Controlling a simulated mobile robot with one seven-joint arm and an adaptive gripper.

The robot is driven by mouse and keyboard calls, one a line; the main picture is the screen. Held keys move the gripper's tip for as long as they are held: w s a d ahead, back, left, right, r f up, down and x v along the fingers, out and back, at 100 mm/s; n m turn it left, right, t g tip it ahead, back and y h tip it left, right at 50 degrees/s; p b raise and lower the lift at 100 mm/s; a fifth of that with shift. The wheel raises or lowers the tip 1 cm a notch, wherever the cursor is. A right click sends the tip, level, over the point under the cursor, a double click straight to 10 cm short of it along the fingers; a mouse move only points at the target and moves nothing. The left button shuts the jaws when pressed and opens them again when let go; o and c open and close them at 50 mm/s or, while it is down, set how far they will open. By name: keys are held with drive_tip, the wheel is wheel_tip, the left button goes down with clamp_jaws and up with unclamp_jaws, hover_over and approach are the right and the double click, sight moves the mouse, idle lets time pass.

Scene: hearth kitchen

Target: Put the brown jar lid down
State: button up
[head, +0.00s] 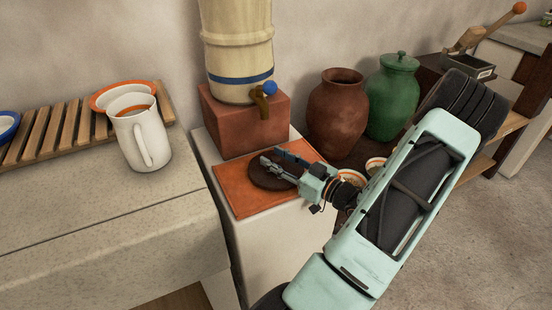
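The brown jar lid (262,180) is a dark round disc. It appears to lie flat on the orange square tile (239,196) on the pale block below the barrel; any small gap under it cannot be made out. My gripper (270,156) reaches in from the right, with its fingers over the lid. The fingertips stand apart, and I see nothing held between them. The fingers hide part of the lid, including any knob. The brown jar (337,118) stands behind to the right with its mouth uncovered.
A wooden barrel (238,45) with a blue-knobbed tap stands on a red block (228,128) just behind the tile. A green lidded jar (393,98) stands right of the brown jar. Small bowls (375,165) sit near my wrist. A white pitcher (140,135) stands on the left counter.

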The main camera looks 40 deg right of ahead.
drive_tip(key=shift+r, duration=0.2)
drive_tip(key=shift+s, duration=0.3)
drive_tip(key=s+p, duration=0.1)
drive_tip(key=s, duration=0.6)
drive_tip(key=s+d+p, duration=0.1)
drive_tip(key=s, duration=0.3)
drive_tip(key=shift+s+p, duration=0.2)
drive_tip(key=shift+p, duration=0.1)
